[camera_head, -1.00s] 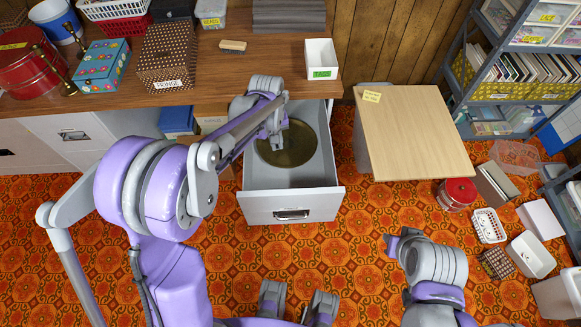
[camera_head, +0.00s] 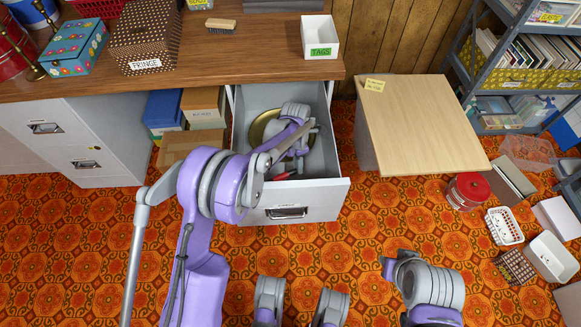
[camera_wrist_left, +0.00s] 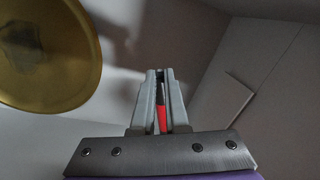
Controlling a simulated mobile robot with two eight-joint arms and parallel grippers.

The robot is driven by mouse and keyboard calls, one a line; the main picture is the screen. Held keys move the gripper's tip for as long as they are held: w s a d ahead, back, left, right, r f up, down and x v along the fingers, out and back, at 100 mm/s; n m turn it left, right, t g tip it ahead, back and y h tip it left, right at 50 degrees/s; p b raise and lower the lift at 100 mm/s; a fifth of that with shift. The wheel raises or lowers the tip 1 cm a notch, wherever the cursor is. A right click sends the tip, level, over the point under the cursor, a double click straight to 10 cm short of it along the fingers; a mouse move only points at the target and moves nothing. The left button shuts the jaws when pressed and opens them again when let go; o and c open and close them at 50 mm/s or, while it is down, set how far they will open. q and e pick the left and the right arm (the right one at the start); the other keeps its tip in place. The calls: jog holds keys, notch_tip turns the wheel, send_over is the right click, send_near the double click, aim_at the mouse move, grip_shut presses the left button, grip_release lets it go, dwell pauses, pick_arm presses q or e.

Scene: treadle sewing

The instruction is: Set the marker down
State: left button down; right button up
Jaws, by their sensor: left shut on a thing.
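The marker, a slim thing with a red part and a dark part, shows between the fingers of my left gripper (camera_wrist_left: 160,82) in the left wrist view (camera_wrist_left: 162,118). My left gripper is shut on it. In the head view, my left arm reaches down into the open grey drawer (camera_head: 318,196), and my wrist hides most of the grip. A bit of red shows low inside the drawer, by my wrist. Whether the marker touches the drawer floor I cannot tell. My right arm is at the lower right, over the floor, its fingers not clear.
A round brass dish (camera_wrist_left: 45,50) lies in the drawer beside my left gripper; it also shows behind my wrist in the head view (camera_head: 258,128). The drawer walls are close around. A white TAGS box (camera_head: 319,37) stands on the desk above. A pale wooden-topped cabinet (camera_head: 425,125) is to the right.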

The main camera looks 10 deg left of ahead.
pick_arm(q)
notch_tip(320, 180, down, 9)
jog(key=shift+r+b, duration=0.1)
jog(key=shift+b, duration=0.75)
jog(key=c, duration=1.4)
grip_release()
jog(key=shift+f, duration=0.25)
jog(key=o, duration=0.5)
jog(key=shift+r, duration=0.1)
jog(key=shift+r, duration=0.1)
jog(key=shift+r, duration=0.3)
jog(key=r, duration=0.3)
jog(key=r+p, duration=0.1)
jog(key=r, duration=0.3)
jog(key=w+a+r+p, duration=0.1)
jog(key=r, duration=0.3)
jog(key=shift+r, duration=0.25)
jog(key=shift+w, duration=0.1)
